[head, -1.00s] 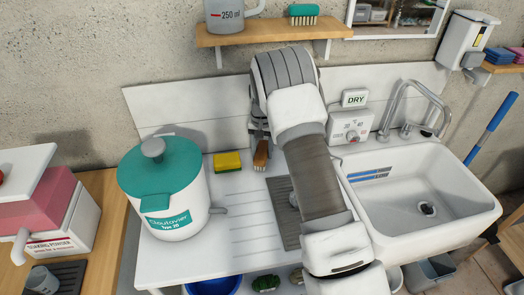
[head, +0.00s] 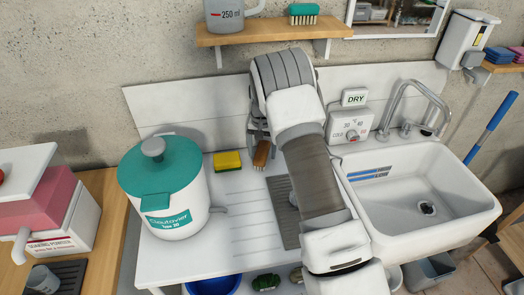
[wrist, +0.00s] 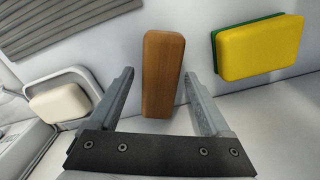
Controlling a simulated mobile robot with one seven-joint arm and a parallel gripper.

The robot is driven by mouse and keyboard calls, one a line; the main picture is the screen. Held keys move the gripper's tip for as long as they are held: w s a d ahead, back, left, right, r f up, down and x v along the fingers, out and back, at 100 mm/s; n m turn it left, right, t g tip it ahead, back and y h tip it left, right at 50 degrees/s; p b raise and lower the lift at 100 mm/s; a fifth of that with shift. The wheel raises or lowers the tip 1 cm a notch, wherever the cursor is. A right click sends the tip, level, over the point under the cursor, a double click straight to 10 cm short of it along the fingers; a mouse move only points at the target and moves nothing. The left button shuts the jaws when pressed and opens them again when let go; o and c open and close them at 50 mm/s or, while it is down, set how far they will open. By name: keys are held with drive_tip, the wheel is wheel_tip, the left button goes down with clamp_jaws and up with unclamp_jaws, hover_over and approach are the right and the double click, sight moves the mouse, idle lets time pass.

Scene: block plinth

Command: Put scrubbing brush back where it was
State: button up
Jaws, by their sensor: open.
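A scrubbing brush with a plain wooden back (head: 262,155) is on the white draining board near the back wall, just right of the yellow sponge. In the wrist view the wooden back (wrist: 163,70) shows between my two fingers, with a gap on each side; its bristles are hidden there. My gripper (wrist: 160,80) is open around the brush and does not visibly touch it. In the head view my arm partly hides the gripper. A second brush, with a teal back (head: 303,14), rests on the wall shelf (head: 270,34).
The yellow and green sponge (head: 227,161) lies close to the brush. A white pot with a teal lid (head: 160,165) stands left. A grey ribbed mat (head: 281,205) lies under my arm. The sink (head: 425,190) is at right. A white soap dish (wrist: 60,95) shows in the wrist view.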

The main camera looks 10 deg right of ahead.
sight(262, 150)
wheel_tip(262, 150, up, 8)
drive_tip(key=shift+f, duration=0.15)
idle(0.6)
